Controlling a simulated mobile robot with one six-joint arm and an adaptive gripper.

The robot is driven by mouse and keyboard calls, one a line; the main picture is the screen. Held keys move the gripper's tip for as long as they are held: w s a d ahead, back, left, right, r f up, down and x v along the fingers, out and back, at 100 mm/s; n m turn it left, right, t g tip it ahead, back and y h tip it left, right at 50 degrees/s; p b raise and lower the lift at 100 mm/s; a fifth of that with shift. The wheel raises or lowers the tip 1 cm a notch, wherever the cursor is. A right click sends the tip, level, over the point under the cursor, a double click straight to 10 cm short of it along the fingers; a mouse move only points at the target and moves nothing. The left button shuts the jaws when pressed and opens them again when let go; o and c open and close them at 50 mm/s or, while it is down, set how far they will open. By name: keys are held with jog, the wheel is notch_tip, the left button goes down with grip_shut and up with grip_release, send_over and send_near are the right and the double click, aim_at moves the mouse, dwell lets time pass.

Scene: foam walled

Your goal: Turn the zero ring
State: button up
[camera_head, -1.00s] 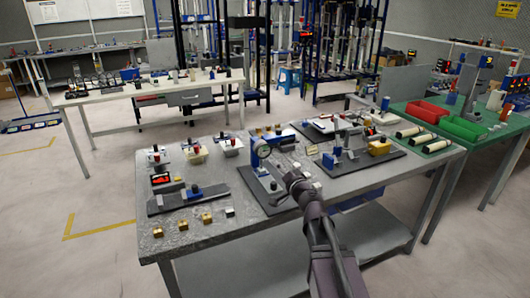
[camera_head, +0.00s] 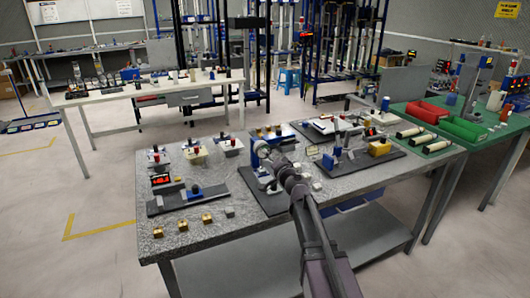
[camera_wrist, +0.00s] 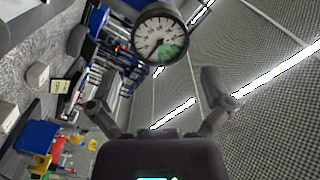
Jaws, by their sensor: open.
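A dial gauge (camera_wrist: 160,42) with a dark ring around its white, part-green face shows at the top of the wrist view. In the head view the gauge (camera_head: 262,149) stands on a blue-based stand on a dark plate (camera_head: 272,204), partly covered by my arm. My gripper (camera_wrist: 160,100) is open, its two fingers spread below the gauge in the wrist view with nothing between them. In the head view my gripper (camera_head: 270,162) is close to the gauge, and whether it touches is hidden.
The grey table (camera_head: 210,236) holds several brass blocks (camera_head: 183,225) at the front left. A black fixture (camera_head: 187,201) stands left of the gauge. Another dark plate (camera_head: 365,164) with a blue and a yellow block lies to the right. The front edge is mostly clear.

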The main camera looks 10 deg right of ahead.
jog(key=shift+x, duration=2.7)
jog(key=c, duration=0.8)
